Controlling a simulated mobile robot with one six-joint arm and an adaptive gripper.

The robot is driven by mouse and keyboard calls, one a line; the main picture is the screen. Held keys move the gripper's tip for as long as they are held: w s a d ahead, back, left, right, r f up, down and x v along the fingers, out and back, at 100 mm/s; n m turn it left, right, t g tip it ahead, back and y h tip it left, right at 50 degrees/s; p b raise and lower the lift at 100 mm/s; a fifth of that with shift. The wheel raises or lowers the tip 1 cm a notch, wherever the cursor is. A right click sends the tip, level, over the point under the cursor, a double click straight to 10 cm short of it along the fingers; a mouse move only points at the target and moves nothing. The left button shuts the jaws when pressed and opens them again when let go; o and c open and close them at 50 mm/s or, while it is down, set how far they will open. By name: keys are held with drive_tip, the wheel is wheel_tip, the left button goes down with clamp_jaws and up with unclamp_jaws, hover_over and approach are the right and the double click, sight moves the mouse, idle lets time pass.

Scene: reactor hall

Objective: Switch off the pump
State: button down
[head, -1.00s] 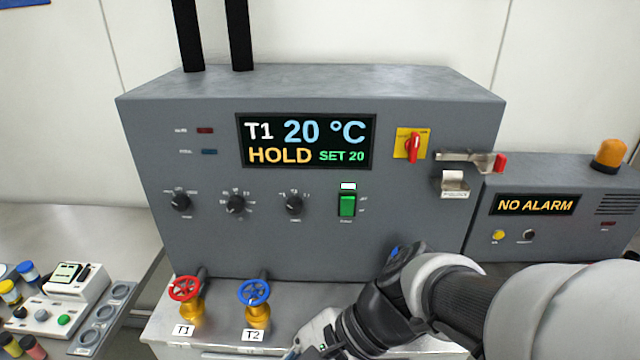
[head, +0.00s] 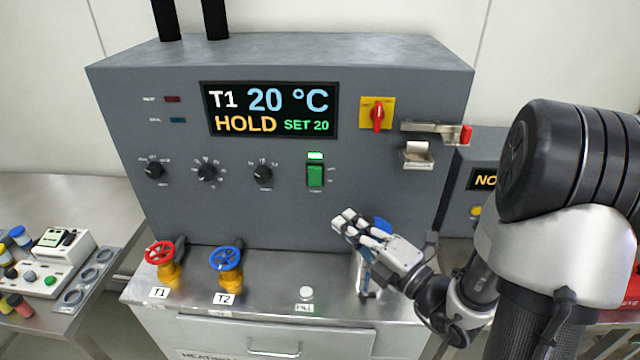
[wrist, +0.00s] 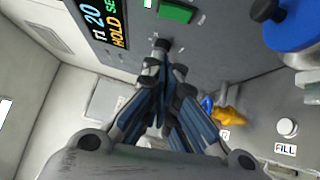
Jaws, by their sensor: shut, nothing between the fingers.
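The grey control cabinet (head: 270,220) carries a green rocker switch (head: 315,175) with a lit green lamp (head: 315,156) above it. The small label under the switch is too small to read. The switch also shows in the wrist view (wrist: 177,12). My gripper (head: 345,222) is shut and empty, in front of the panel, below and slightly right of the switch. In the wrist view its closed fingertips (wrist: 162,48) point toward the panel, apart from the switch.
The display (head: 270,110) reads T1 20 °C, HOLD, SET 20. Three black knobs, including one (head: 262,174) beside the switch, and a red-yellow rotary switch (head: 377,115) share the panel. Red (head: 160,253) and blue (head: 226,259) valves and a FILL button (head: 306,292) stand below.

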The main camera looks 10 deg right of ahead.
sight(315, 177)
drive_tip(key=shift+a, duration=0.1)
drive_tip(key=w+d+b+x, duration=0.1)
drive_tip(key=d+b+x, duration=0.1)
drive_tip(key=x, duration=1.1)
drive_tip(key=shift+d, duration=0.25)
drive_tip(key=shift+r, duration=0.2)
